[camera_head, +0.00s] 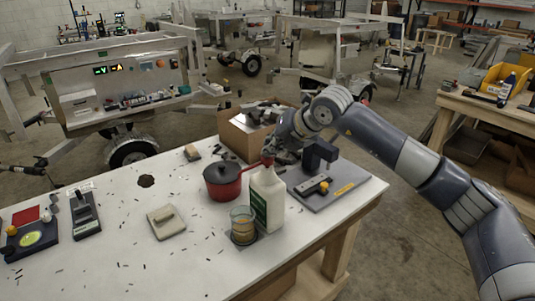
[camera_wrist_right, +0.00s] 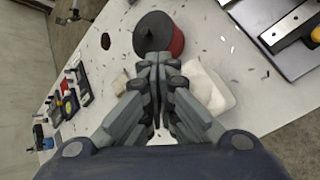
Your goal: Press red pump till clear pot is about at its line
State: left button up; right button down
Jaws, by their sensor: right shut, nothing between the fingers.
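A white bottle with a green label (camera_head: 267,203) stands upright near the table's front edge. Its red pump (camera_head: 268,160) is on top, partly covered by my right gripper. The clear pot (camera_head: 243,226) stands just left of the bottle and holds amber liquid; its line is too small to make out. My right gripper (camera_head: 274,156) is shut and empty, close at the pump head; I cannot tell whether it touches. In the wrist view the shut fingers (camera_wrist_right: 158,60) hide the pump and clear pot, with part of the white bottle (camera_wrist_right: 207,90) showing beside them. My left gripper is out of view.
A red saucepan with a dark lid (camera_head: 222,181) stands behind the bottle. A grey plate with a black fixture (camera_head: 335,186) lies to the right, and a cardboard box (camera_head: 243,137) is behind. A beige block (camera_head: 166,222) lies left. Small dark bits are scattered across the white tabletop.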

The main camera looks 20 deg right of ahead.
jog(key=shift+f, duration=0.2)
jog(key=shift+w+r+p, duration=0.1)
jog(key=shift+r+p, duration=0.7)
jog(key=shift+r, duration=0.7)
jog(key=shift+r, duration=0.15)
jog(key=shift+r, duration=0.25)
notch_tip(320, 180, up, 4)
jog(key=shift+r+p, duration=0.15)
jog(key=shift+p, duration=1.1)
